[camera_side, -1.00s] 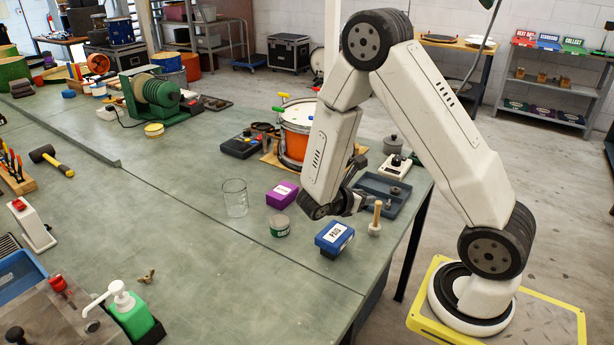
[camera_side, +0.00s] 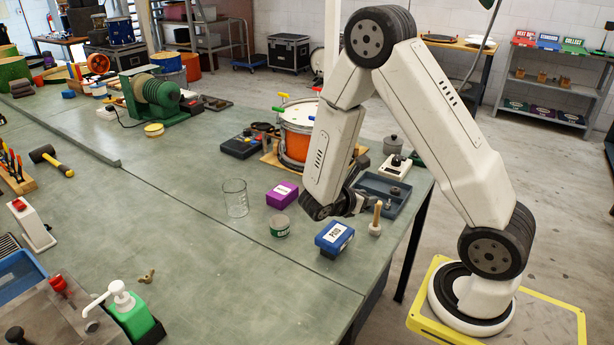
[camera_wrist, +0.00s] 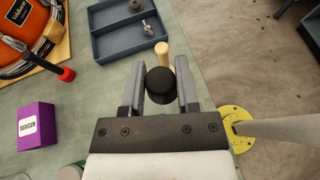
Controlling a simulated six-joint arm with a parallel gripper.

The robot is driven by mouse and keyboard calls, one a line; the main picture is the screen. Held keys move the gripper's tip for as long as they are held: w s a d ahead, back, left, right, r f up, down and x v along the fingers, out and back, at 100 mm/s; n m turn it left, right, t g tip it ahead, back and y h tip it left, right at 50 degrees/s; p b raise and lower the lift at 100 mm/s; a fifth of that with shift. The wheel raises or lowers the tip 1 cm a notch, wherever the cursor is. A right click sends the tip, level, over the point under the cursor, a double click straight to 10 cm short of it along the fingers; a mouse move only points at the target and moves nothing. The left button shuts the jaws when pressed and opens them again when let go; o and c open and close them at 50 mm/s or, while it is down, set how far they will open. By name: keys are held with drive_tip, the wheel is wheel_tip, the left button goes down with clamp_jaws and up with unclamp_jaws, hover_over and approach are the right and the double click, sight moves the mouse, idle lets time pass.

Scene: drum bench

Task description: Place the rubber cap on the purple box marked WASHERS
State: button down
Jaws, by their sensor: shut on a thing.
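The purple box marked WASHERS (camera_side: 282,194) stands on the green bench, left of my gripper. In the wrist view the purple box (camera_wrist: 37,126) is at the left, with its white label facing up. My gripper (camera_wrist: 160,88) is shut on the round black rubber cap (camera_wrist: 161,86), which sits between the two fingers. In the side view my gripper (camera_side: 358,202) is to the right of the purple box, and the cap cannot be made out there.
A wooden-handled tool (camera_side: 376,218) stands by a blue-grey tray (camera_side: 372,186). An orange drum (camera_side: 296,145) is behind.

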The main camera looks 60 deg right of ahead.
drive_tip(key=shift+w+d+r, duration=0.1)
drive_tip(key=shift+w, duration=0.5)
drive_tip(key=w+r+n+t, duration=0.4)
drive_tip(key=w+n+t, duration=0.35)
drive_tip(key=w, duration=0.55)
hover_over(282, 190)
drive_tip(key=s, duration=0.1)
drive_tip(key=shift+t+y, duration=0.3)
drive_tip(key=shift+t, duration=0.15)
drive_tip(key=f, duration=0.8)
drive_tip(key=shift+s+a+f, duration=0.15)
drive_tip(key=shift+a+f, duration=0.05)
drive_tip(key=shift+w+d+f, duration=0.15)
drive_tip(key=shift+w+f, duration=0.2)
drive_tip(key=shift+f, duration=0.05)
drive_tip(key=shift+w+d+f, duration=0.1)
drive_tip(key=shift+w+f, duration=0.2)
drive_tip(key=shift+f, duration=1.55)
drive_tip(key=shift+f, duration=0.1)
